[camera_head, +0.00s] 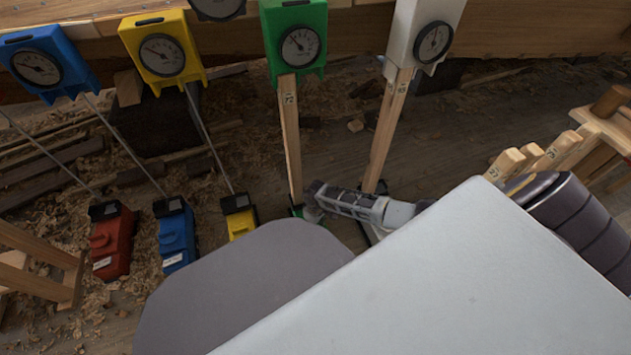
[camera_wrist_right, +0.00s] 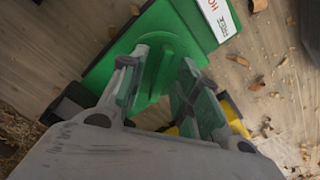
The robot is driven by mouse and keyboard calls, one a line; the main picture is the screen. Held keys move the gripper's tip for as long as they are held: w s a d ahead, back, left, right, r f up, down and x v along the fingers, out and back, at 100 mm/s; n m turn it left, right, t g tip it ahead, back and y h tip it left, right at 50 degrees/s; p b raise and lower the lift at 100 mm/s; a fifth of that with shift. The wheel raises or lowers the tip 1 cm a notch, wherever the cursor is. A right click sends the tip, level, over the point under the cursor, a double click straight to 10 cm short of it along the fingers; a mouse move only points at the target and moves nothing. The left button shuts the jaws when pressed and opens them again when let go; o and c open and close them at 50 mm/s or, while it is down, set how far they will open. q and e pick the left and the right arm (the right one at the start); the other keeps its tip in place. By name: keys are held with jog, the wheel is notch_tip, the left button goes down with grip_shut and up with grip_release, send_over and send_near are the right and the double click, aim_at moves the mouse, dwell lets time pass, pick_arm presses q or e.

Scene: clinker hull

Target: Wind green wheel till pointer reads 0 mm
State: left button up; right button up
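The green gauge box (camera_head: 294,17) hangs at the top middle in the head view, above a wooden strip. Its round dial (camera_head: 300,47) has a dark pointer tilted toward the upper left; the scale is too small to read. The green wheel (camera_wrist_right: 164,62) sits on a green housing (camera_wrist_right: 112,70) in the right wrist view. My right gripper (camera_wrist_right: 163,60) has one finger on each side of the wheel. Its fingertips are apart; whether they press on the wheel cannot be told. In the head view my right gripper (camera_head: 314,203) is low, partly hiding the green housing. My left gripper is not in view.
Red (camera_head: 112,243), blue (camera_head: 176,238) and yellow (camera_head: 239,217) units stand on the floor to the left. Blue, yellow and white gauges (camera_head: 424,30) flank the green one. A wooden rack (camera_head: 566,146) is at right. Wood shavings litter the floor.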

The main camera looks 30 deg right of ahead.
grip_shut()
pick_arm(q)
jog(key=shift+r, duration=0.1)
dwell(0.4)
pick_arm(e)
jog(key=m+p, duration=0.3)
jog(key=shift+s+a+r+p, duration=0.1)
jog(key=shift+r+p, duration=0.05)
jog(key=shift+p, duration=0.25)
jog(key=m+p, duration=0.4)
jog(key=m, duration=0.2)
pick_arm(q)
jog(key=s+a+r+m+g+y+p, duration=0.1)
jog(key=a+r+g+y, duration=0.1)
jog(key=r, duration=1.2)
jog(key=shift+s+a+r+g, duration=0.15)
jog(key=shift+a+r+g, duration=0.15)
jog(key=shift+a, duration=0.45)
pick_arm(e)
jog(key=shift+m, duration=1.2)
